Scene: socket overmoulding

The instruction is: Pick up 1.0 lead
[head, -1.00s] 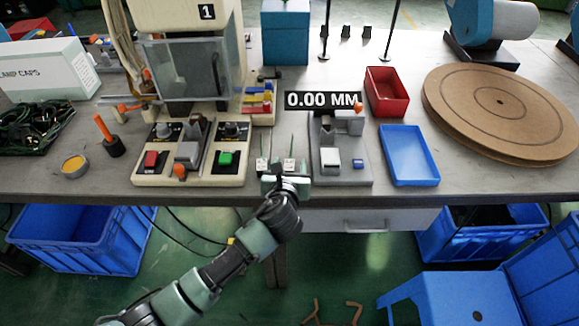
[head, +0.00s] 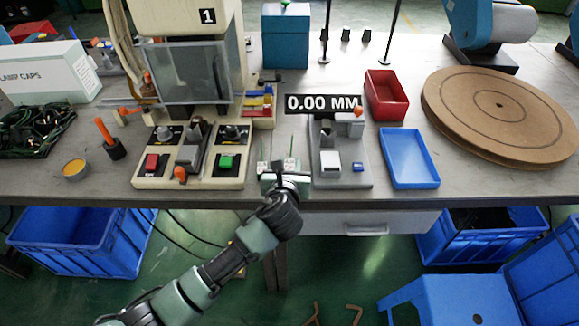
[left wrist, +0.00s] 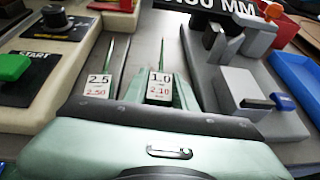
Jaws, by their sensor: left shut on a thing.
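The 1.0 lead (left wrist: 160,88) stands in the middle of the left wrist view, a thin green spike with a white tag reading 1.0 and 2.10. The 2.5 lead (left wrist: 97,86) stands to its left with a similar tag and is apart from it. My left gripper (left wrist: 160,100) is shut on the 1.0 lead, with green fingers at both sides of its tag. In the head view my left gripper (head: 284,174) is at the bench's front edge, partly hiding both leads. The lower ends of the leads are hidden. My right gripper is not in view.
The machine base (head: 191,178) with red and green buttons is close on the left. The grey gauge (head: 341,178) under the 0.00 MM display (head: 322,101) is close on the right. A blue tray (head: 409,158) and a red bin (head: 386,93) lie farther right.

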